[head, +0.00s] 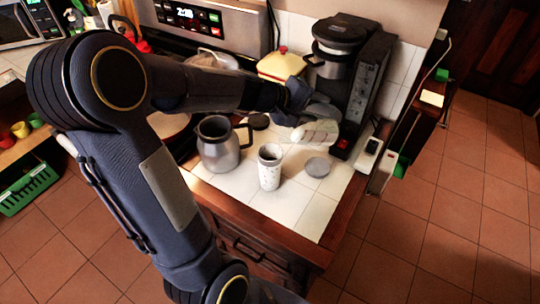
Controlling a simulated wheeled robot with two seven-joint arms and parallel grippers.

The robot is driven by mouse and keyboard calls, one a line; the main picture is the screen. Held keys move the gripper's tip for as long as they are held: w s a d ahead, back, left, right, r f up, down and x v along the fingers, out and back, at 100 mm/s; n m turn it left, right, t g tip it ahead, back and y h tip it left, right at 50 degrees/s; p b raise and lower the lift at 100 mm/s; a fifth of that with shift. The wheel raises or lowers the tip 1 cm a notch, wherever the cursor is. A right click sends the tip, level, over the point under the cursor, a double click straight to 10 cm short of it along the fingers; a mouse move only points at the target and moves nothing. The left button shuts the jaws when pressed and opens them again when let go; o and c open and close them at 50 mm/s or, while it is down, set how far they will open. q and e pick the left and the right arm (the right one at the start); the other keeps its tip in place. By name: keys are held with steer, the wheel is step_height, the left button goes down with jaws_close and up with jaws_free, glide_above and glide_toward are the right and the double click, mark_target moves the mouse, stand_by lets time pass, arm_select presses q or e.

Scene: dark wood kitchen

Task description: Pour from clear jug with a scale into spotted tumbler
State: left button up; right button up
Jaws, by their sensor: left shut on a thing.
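The spotted tumbler (269,172), white with small dark specks and an open top, stands upright on the white tiled counter. My left gripper (303,112) reaches in from the left and is shut on the clear jug with a scale (318,132). The jug looks pale and strongly tilted, nearly on its side, behind and to the right of the tumbler. The gripper partly hides the jug, and I cannot tell what is inside it. No stream shows between jug and tumbler. My right gripper is not in view.
A grey metal pitcher (219,150) stands left of the tumbler. A round grey lid (317,167) lies to its right. The counter's wooden front edge (265,232) is close.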

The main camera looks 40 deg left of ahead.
arm_select(q)
steer(key=shift+s+a+r+t+b, duration=0.2)
steer(key=shift+r+t+b, duration=0.1)
steer(key=shift+b, duration=0.3)
steer(key=shift+s+r, duration=0.1)
steer(key=shift+h, duration=0.3)
stand_by(0.3)
steer(key=shift+s+b, duration=0.1)
steer(key=shift+b, duration=0.25)
steer(key=shift+r, duration=0.1)
stand_by(0.4)
